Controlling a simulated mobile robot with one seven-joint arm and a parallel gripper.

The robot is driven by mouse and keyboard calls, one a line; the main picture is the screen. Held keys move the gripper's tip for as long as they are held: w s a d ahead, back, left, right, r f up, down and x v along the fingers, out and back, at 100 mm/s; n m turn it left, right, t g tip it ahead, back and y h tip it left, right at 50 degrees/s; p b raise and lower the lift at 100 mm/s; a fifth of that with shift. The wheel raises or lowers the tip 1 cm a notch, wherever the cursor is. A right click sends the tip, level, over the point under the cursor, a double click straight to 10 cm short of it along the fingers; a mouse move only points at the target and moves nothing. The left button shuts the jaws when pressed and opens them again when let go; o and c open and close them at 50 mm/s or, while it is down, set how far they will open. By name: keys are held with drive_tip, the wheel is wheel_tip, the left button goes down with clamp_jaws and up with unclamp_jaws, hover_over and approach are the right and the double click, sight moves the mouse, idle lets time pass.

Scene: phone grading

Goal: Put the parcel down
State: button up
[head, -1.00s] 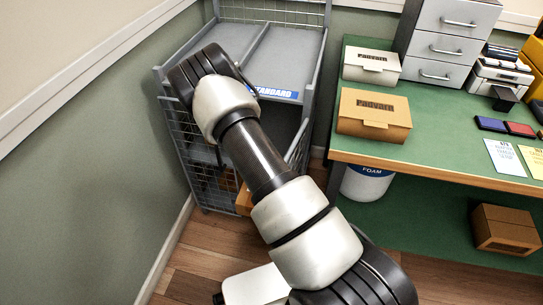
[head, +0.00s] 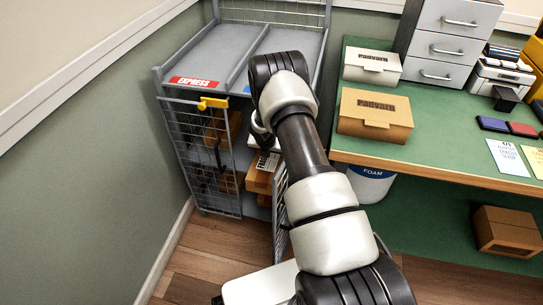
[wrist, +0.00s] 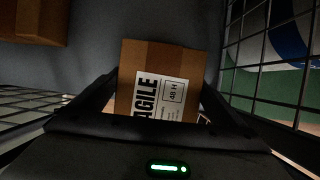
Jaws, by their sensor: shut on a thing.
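A brown cardboard parcel (wrist: 132,62) with a white label reading "…AGILE" and "48 H" fills the middle of the wrist view. My gripper (wrist: 158,88) is shut on it, one dark finger at each side. Grey shelf surface shows beyond the parcel; I cannot tell whether the parcel touches it. In the head view my arm reaches to the right half of the grey mesh cart (head: 240,108), and my gripper is hidden behind the arm. A brown box with a white label (head: 260,181) shows just left of the arm; I cannot tell if it is the held one.
Another brown box (wrist: 42,22) lies at the upper left of the wrist view. Wire mesh stands close on both sides. The cart's left top bay, signed EXPRESS (head: 193,82), is empty. The green table (head: 440,130) and FOAM bucket (head: 368,183) stand to the right.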

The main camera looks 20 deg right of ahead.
drive_tip(key=shift+w+d, duration=0.55)
drive_tip(key=shift+w, duration=0.25)
drive_tip(key=shift+s+a+f+b, duration=0.1)
drive_tip(key=shift+f+b, duration=0.2)
drive_tip(key=shift+f, duration=0.25)
drive_tip(key=shift+f, duration=0.25)
drive_tip(key=o, duration=1.1)
drive_tip(key=shift+s+r, duration=0.1)
drive_tip(key=shift+r, duration=0.55)
drive_tip(key=p+v, duration=0.2)
drive_tip(key=v, duration=0.4)
drive_tip(key=shift+s+a+r, duration=0.1)
drive_tip(key=shift+r, duration=0.05)
drive_tip(key=shift+s+r, duration=0.1)
drive_tip(key=shift+r, duration=0.05)
